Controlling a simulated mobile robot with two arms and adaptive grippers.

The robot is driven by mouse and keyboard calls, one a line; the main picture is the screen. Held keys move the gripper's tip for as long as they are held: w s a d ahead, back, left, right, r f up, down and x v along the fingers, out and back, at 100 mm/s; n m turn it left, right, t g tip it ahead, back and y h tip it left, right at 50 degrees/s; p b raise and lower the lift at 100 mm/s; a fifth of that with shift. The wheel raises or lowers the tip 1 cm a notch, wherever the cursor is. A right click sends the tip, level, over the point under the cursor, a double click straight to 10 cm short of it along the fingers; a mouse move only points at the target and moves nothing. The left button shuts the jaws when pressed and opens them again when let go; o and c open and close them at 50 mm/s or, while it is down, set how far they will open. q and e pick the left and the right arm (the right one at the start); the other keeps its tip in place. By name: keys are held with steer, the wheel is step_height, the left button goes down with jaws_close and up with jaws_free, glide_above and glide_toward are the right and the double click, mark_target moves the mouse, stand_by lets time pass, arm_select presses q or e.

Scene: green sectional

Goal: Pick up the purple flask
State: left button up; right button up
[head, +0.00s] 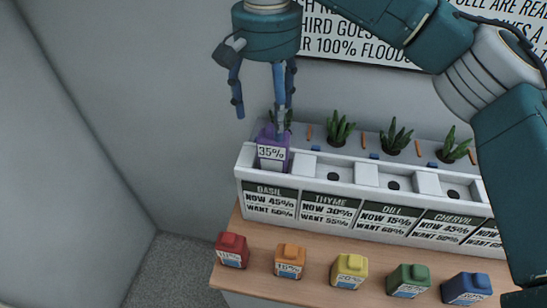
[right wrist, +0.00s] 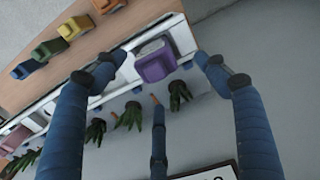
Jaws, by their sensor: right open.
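The purple flask (head: 273,138) bears a 35% label. It stands upright in the leftmost slot of the white planter box (head: 327,163), above the BASIL label. My right gripper (head: 262,108) is open and empty, pointing down just above the flask. One finger's tip overlaps the flask's top in the head view; I cannot tell whether it touches. In the right wrist view the flask (right wrist: 156,66) appears between the spread outer fingertips of my right gripper (right wrist: 162,60), with a third finger below. My left gripper is not in view.
Red (head: 232,250), orange (head: 290,261), yellow (head: 350,271), green (head: 409,281) and blue (head: 467,289) flasks line the wooden counter (head: 322,250) in front. Several small plants (head: 340,128) grow behind the slots. A wall with a sign (head: 350,42) stands close behind.

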mark_target(270, 127)
step_height(270, 127, down, 5)
steer(key=shift+d+r+p, duration=0.1)
steer(key=shift+r+p, duration=0.1)
steer(key=shift+p, duration=0.45)
steer(key=shift+f, duration=0.3)
steer(key=f+p, duration=0.1)
steer(key=f, duration=0.1)
steer(key=f+p, duration=0.1)
steer(key=f, duration=0.1)
steer(key=shift+d+p, duration=0.35)
steer(key=shift+d, duration=0.05)
steer(key=shift+f, duration=0.75)
steer(key=c, duration=1.5)
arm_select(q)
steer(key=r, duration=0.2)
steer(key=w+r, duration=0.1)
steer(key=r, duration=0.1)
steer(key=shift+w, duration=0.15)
arm_select(e)
steer(key=shift+r, duration=0.1)
steer(key=shift+c, duration=0.6)
steer(key=shift+r, duration=0.1)
